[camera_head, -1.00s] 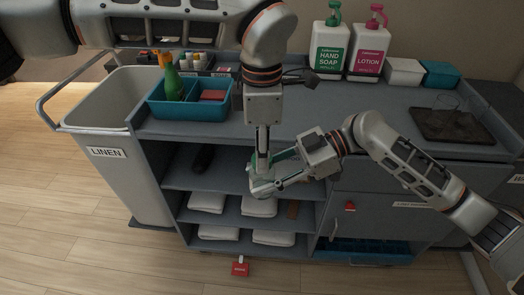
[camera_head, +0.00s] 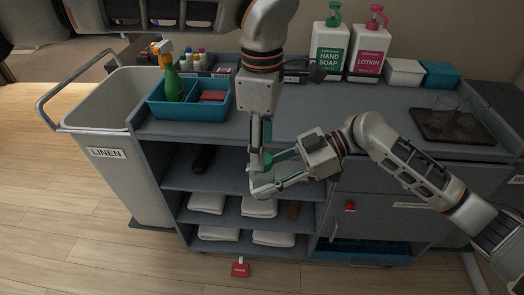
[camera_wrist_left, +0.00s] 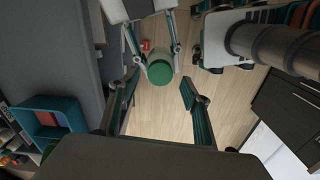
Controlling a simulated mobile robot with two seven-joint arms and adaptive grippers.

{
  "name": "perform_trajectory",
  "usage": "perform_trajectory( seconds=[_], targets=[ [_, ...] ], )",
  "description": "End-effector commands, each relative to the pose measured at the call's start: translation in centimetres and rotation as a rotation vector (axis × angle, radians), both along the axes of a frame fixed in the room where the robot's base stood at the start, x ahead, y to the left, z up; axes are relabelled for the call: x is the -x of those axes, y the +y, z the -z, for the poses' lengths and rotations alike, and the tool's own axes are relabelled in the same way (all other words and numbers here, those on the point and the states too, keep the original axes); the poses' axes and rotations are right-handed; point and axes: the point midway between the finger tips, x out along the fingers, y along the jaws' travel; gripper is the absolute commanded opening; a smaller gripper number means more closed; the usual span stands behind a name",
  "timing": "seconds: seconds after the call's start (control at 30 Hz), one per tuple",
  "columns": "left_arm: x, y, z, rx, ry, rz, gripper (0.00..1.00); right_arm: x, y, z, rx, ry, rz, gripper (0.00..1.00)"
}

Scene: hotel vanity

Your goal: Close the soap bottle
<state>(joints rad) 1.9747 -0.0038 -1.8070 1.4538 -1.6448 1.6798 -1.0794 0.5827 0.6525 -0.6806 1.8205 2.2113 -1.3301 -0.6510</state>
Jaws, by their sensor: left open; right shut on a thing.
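The small soap bottle (camera_head: 263,178) is held upright in front of the cart's shelves, with its green cap (camera_head: 262,160) at its top. My right gripper (camera_head: 262,184) is shut on the bottle's body from the right. My left gripper (camera_head: 256,146) points down just above the cap. I cannot tell from this how tightly the cap is seated.
Behind are the cart top (camera_head: 300,122), a teal caddy (camera_head: 214,112) with a green spray bottle (camera_head: 174,84), the hand soap dispenser (camera_head: 329,62) and lotion dispenser (camera_head: 368,62). Folded white towels (camera_head: 208,202) lie on the shelves. A linen bin (camera_head: 112,182) stands left.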

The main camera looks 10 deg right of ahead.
Motion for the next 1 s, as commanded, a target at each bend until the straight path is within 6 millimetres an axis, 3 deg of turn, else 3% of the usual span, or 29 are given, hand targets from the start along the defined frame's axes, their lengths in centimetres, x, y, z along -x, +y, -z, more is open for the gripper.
perform_trajectory(
  seconds=[0.2, 0.43, 0.6, 1.0],
  targets=[
    [-0.1, -0.1, -4.8, 0.001, -0.005, -0.001, 0.48, 0.0, 0.0, 0.0, 0.000, 0.000, 0.000, 0.00],
    [0.0, -0.1, -8.3, 0.000, -0.003, 0.000, 0.48, 0.0, 0.0, 0.0, 0.000, 0.000, 0.000, 0.00],
    [0.0, 0.0, -9.4, 0.000, 0.000, 0.001, 0.48, 0.0, 0.0, 0.0, 0.000, 0.000, 0.000, 0.00],
    [0.0, 0.0, -9.6, 0.000, 0.000, 0.001, 0.48, 0.0, 0.0, 0.0, -0.001, 0.000, 0.000, 0.00]
  ],
)
